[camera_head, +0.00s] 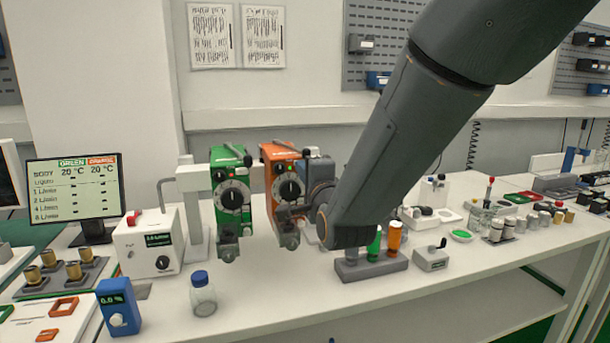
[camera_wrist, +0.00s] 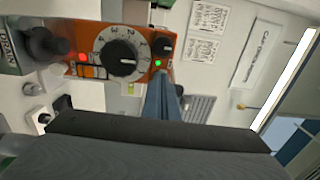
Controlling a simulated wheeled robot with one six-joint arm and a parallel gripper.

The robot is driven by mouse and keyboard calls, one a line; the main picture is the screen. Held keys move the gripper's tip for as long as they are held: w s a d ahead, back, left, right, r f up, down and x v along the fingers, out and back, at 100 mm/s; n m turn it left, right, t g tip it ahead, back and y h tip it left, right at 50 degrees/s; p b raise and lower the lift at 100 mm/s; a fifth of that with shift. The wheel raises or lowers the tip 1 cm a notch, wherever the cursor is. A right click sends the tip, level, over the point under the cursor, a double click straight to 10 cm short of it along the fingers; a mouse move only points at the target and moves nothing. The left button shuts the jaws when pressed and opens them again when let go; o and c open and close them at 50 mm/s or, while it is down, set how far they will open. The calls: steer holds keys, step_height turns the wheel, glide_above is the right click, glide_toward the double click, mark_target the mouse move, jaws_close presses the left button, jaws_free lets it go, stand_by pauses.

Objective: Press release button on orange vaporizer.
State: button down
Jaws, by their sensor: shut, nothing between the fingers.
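In the wrist view the orange vaporizer (camera_wrist: 88,38) appears turned sideways, with a white numbered dial (camera_wrist: 121,53), a small black knob (camera_wrist: 165,47), a green light (camera_wrist: 158,63) and a red light. I cannot tell for sure which part is the release button. My gripper (camera_wrist: 163,78) is shut and empty; its blue-grey fingers point at the dial's end near the green light and black knob. Contact cannot be judged. In the head view my arm hides most of the gripper.
A monitor (camera_head: 75,188) and a white box with a display (camera_head: 148,245) stand left. A blue-capped bottle (camera_head: 203,295) and a blue meter (camera_head: 118,307) are in front. A grey holder with green and orange bottles (camera_head: 370,268) sits right, below my arm. The bench front is clear between them.

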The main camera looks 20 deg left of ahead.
steer(key=shift+f, duration=0.15)
steer(key=b+v, duration=0.2)
steer(key=v, duration=1.2)
steer(key=shift+r+b, duration=0.25)
steer(key=shift+b, duration=0.1)
steer(key=d+f+n+g+h, duration=0.6)
steer(key=d+f+g+h, duration=0.1)
steer(key=d+f, duration=1.15)
steer(key=s+d+f+n+g+h, duration=0.1)
steer(key=s+d+f+n+g, duration=0.2)
steer(key=s+d, duration=0.3)
steer(key=s+d+f+n+g+h, duration=0.1)
steer(key=s+d+f+n+g, duration=0.1)
steer(key=s+d+f+g, duration=0.2)
steer(key=s+d+g, duration=0.1)
steer(key=s+d, duration=0.2)
steer(key=s, duration=0.2)
steer(key=shift+f+n+g+h, duration=0.2)
steer(key=shift+n+g+h, duration=0.1)
steer(key=shift+n+g, duration=0.1)
